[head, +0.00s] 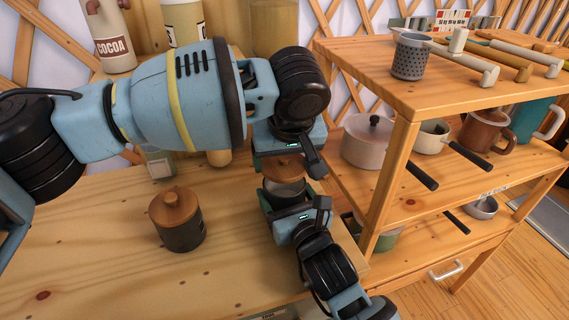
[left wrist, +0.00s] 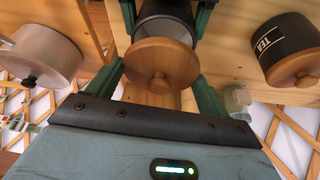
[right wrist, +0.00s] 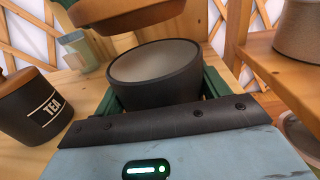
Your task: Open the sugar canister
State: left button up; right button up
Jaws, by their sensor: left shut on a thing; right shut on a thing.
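The sugar canister's dark body (head: 287,188) is near the right edge of the wooden counter, its label out of sight. In the right wrist view the body (right wrist: 155,88) is open at the top, pale inside. My right gripper (head: 292,202) is shut on the body, fingers on either side. The round wooden lid (left wrist: 161,66) with a small knob is off the body, above its rim with a gap between them. The lid also shows in the right wrist view (right wrist: 130,14). My left gripper (head: 285,162) is shut on the lid.
A lidded tea canister (head: 178,230) stands to the left on the counter (head: 100,260). A cocoa canister (head: 113,45) is at the back. A wooden shelf unit (head: 400,125) with pots, mugs and utensils stands close on the right. The front left of the counter is clear.

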pick_arm(q)
jog(key=shift+r, duration=1.2)
pick_arm(e)
jog(key=o, duration=1.5)
jog(key=shift+s, duration=0.1)
pick_arm(q)
jog(key=shift+f+b, duration=0.3)
jog(key=shift+f, duration=0.45)
pick_arm(e)
jog(key=v, duration=1.2)
